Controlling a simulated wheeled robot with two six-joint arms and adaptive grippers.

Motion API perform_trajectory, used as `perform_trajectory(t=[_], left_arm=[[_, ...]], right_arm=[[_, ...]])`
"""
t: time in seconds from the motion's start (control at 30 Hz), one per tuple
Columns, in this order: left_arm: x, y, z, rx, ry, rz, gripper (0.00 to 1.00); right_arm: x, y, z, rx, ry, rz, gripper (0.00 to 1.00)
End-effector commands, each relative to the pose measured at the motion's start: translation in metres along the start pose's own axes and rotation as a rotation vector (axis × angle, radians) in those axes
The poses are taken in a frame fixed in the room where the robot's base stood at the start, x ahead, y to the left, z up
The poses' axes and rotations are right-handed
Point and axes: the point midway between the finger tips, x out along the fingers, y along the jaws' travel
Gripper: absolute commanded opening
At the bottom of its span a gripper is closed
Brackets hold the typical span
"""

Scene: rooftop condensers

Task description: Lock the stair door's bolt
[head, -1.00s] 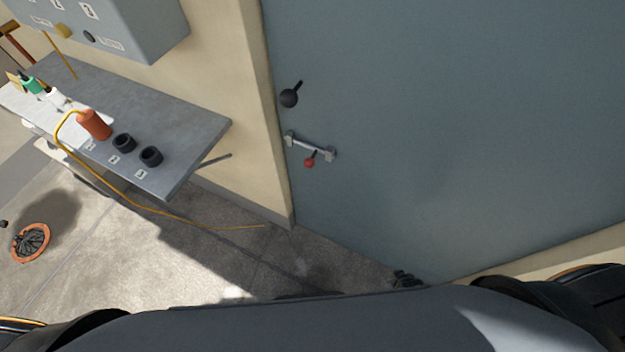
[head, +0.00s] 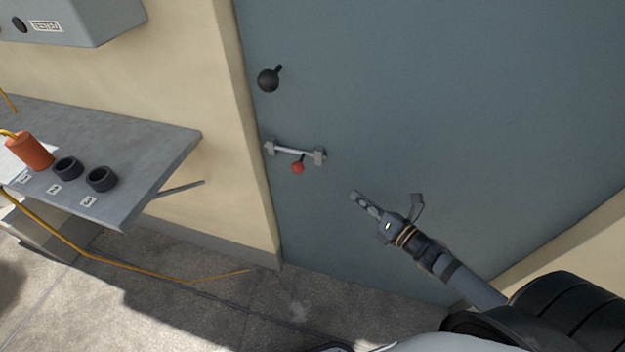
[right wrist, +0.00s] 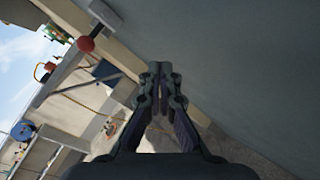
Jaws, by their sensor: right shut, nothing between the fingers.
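The stair door (head: 430,110) is a large blue-grey panel. Near its left edge is a bolt (head: 294,152), a silver rod between two grey brackets, with a red knob (head: 297,168) hanging below it. My right gripper (head: 358,197) is shut and empty, in front of the door, to the right of and below the bolt. In the right wrist view the closed fingers (right wrist: 160,72) show in the middle, and the red knob (right wrist: 86,44) is at upper left, apart from them. My left gripper is out of view.
A grey shelf (head: 150,160) juts from the wall at left, with an orange cylinder (head: 30,150) and black rings (head: 101,179) on it. A yellow cable (head: 130,267) trails across the floor. The space between my right gripper and the bolt looks clear.

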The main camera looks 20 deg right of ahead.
Motion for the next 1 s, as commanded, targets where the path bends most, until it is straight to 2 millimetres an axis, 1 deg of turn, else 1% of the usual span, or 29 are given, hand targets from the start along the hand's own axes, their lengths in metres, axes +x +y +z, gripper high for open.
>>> perform_trajectory(t=[0.03,0.1,0.2,0.33,0.47,0.77,0.87,1.0], left_arm=[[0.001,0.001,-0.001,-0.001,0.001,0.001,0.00],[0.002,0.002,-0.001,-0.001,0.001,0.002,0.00],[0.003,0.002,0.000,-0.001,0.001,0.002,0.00],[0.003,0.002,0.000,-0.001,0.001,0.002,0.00],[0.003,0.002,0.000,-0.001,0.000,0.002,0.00],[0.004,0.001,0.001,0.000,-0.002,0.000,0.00],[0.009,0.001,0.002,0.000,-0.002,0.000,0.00],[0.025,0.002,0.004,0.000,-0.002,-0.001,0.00]], right_arm=[[-0.004,0.005,0.002,-0.121,0.005,0.071,0.00],[-0.011,0.016,0.004,-0.293,-0.005,0.179,0.00],[-0.023,0.030,0.007,-0.499,-0.035,0.316,0.00],[-0.037,0.042,0.010,-0.665,-0.078,0.431,0.00],[-0.043,0.046,0.011,-0.727,-0.099,0.475,0.00],[-0.042,0.047,0.011,-0.730,-0.102,0.478,0.00],[-0.037,0.048,0.009,-0.729,-0.102,0.478,0.00],[-0.017,0.056,0.006,-0.730,-0.108,0.479,0.00]])
